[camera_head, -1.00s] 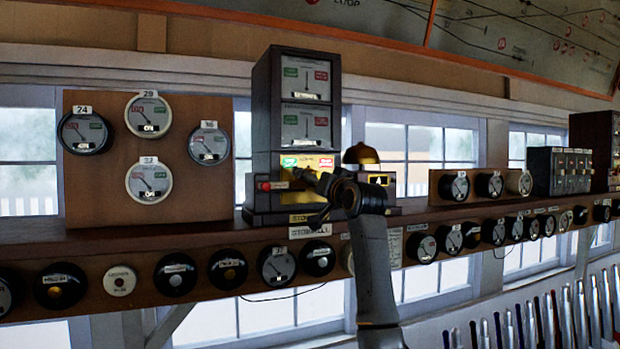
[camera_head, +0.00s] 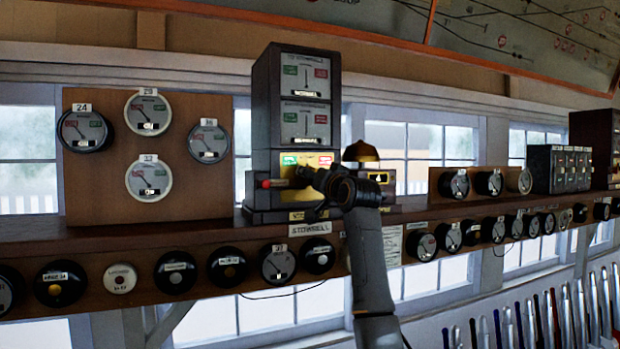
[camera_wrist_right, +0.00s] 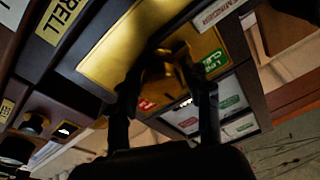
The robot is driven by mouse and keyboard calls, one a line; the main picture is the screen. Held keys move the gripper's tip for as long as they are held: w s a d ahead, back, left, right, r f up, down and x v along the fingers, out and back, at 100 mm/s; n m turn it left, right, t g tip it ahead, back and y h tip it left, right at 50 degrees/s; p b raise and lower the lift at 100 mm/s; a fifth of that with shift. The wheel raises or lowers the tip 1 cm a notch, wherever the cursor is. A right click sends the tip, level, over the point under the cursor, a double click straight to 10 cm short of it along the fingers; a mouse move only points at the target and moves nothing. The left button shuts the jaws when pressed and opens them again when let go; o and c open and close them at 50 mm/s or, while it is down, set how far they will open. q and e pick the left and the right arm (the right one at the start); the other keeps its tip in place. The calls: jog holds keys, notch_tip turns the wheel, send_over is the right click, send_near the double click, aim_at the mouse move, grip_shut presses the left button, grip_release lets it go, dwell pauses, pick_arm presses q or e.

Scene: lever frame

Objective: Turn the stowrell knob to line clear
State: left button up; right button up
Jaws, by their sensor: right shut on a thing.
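The stowrell instrument is a tall dark wooden case (camera_head: 262,105) on the shelf, with two dials above a brass lower panel (camera_wrist_right: 112,57). A "STOWRELL" plate (camera_head: 310,228) is on the shelf edge below it. The panel has a green "line clear" label (camera_head: 289,160) and a red label (camera_head: 325,160). My right gripper (camera_head: 312,178) reaches the panel's front and covers the knob in the head view. In the right wrist view the brass-coloured knob (camera_wrist_right: 174,72) sits between the two fingers, which are shut on it. The knob's pointing direction is hard to read. My left gripper is out of view.
A red-tipped plunger (camera_head: 265,184) is at the panel's left. Round dials on a wooden board (camera_head: 95,190) are at left. Levers (camera_head: 540,318) stand at lower right.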

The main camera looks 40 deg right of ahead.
jog(key=shift+c, duration=0.6)
jog(key=n, duration=0.2)
jog(key=shift+d+n+y, duration=0.1)
jog(key=shift+n+y, duration=0.2)
jog(key=shift+f+n, duration=0.1)
jog(key=shift+n, duration=0.9)
jog(key=shift+n+y, duration=0.4)
jog(key=shift+n, duration=1.7)
jog(key=o, duration=1.8)
jog(key=shift+w, duration=0.1)
jog(key=shift+c, duration=0.2)
